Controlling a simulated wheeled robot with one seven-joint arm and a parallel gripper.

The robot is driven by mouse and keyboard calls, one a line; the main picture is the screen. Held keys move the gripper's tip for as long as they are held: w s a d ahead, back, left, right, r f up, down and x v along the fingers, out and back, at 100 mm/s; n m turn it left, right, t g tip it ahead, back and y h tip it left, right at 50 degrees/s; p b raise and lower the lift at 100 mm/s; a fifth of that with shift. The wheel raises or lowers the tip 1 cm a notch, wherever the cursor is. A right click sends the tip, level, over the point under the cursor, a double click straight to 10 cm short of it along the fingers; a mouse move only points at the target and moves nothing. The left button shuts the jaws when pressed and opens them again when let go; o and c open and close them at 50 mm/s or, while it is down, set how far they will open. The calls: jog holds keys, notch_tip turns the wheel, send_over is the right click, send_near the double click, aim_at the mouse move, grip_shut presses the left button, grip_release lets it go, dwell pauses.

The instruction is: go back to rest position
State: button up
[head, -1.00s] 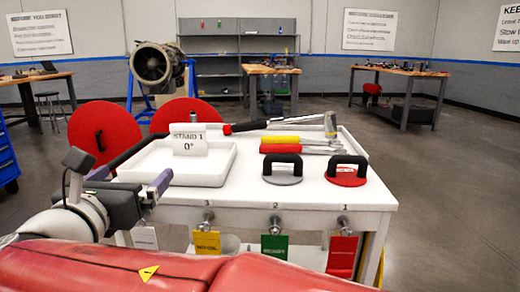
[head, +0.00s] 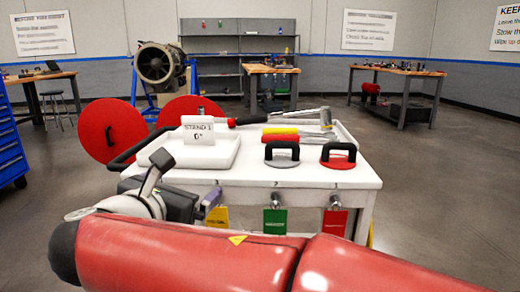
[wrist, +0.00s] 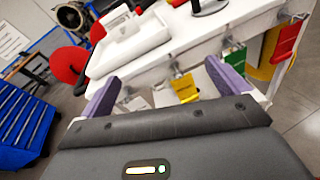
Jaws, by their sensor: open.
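My gripper (head: 211,198) is low at the front left of the white cart (head: 310,178), partly hidden behind my red arm in the head view. In the wrist view my gripper (wrist: 160,88) shows two purple fingers spread wide with nothing held between them. Beyond the fingers are the cart's front side and a yellow tag (wrist: 185,88), apart from the fingers.
The cart holds a white tray (head: 225,160) with a "STAND 1" sign (head: 198,132), tools, a grey-based handle (head: 282,155) and a red-based handle (head: 339,156). Red discs (head: 104,132), a turbine (head: 156,64) and blue drawers (head: 8,145) stand left. Right floor is clear.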

jog(key=s+d+f+m+g, duration=0.1)
jog(key=d+f+m+g, duration=0.3)
jog(key=d, duration=0.4)
jog(key=s+d+f+m+g+h, duration=0.1)
jog(key=d+f+m, duration=0.3)
jog(key=d+m, duration=0.3)
jog(key=s+d+f+m+g, duration=0.2)
jog(key=d+f+m+g, duration=0.1)
jog(key=d, duration=0.5)
jog(key=s+d+f+m+g+y, duration=0.1)
jog(key=s+d+f+m+y, duration=0.1)
jog(key=m, duration=0.6)
jog(key=s+d+f+m+g+y, duration=0.1)
jog(key=s+d+f+m+y, duration=0.1)
jog(key=s+d+f+m, duration=0.2)
jog(key=s+f+m, duration=0.3)
jog(key=s+m, duration=0.2)
